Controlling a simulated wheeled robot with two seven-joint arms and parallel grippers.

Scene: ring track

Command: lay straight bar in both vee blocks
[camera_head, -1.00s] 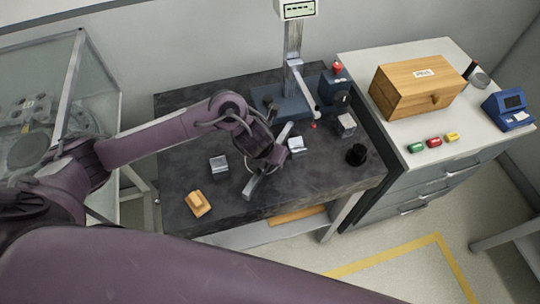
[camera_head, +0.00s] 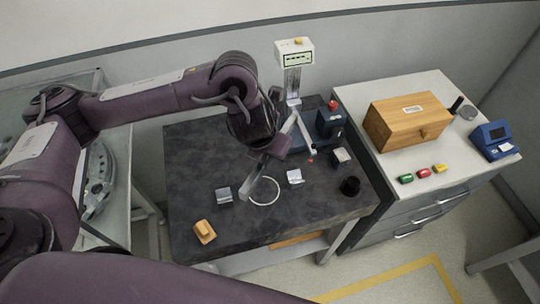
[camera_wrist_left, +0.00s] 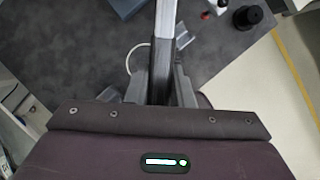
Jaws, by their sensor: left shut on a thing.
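My left gripper (camera_head: 266,160) is shut on the grey straight bar (camera_head: 251,181), held above the table and slanting from lower left to upper right. In the left wrist view, the bar (camera_wrist_left: 165,22) runs upward from the jaws (camera_wrist_left: 161,82). Two small silver blocks, apparently the vee blocks, stand apart on the dark table: the left one (camera_head: 224,195) is left of the bar's lower end, the right one (camera_head: 294,177) right of the gripper. The bar appears clear of both. My right gripper is out of view.
A thin white ring (camera_head: 264,203) lies between the blocks. A gauge stand (camera_head: 292,82) rises behind. A wooden box (camera_head: 407,122) sits on the right cabinet.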

